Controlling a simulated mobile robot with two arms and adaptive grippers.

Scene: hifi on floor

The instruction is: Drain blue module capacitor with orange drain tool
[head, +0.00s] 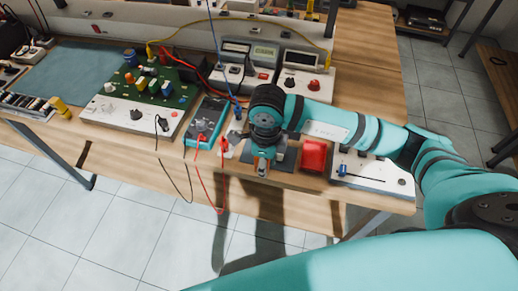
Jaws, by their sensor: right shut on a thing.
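My right gripper (263,165) points down over a dark mat at the front of the bench. A green circuit board (148,84) on a white base stands at the left, apart from the gripper. It carries a large blue capacitor (130,58) and smaller blue, white and yellow parts. I cannot tell which part is the blue module capacitor. My left gripper is not in view.
A teal multimeter (206,118) with red and black leads lies left of the gripper. A red box (314,155) and a white switch panel (372,176) are to the right. Instruments (301,72) stand behind. Leads hang over the front edge.

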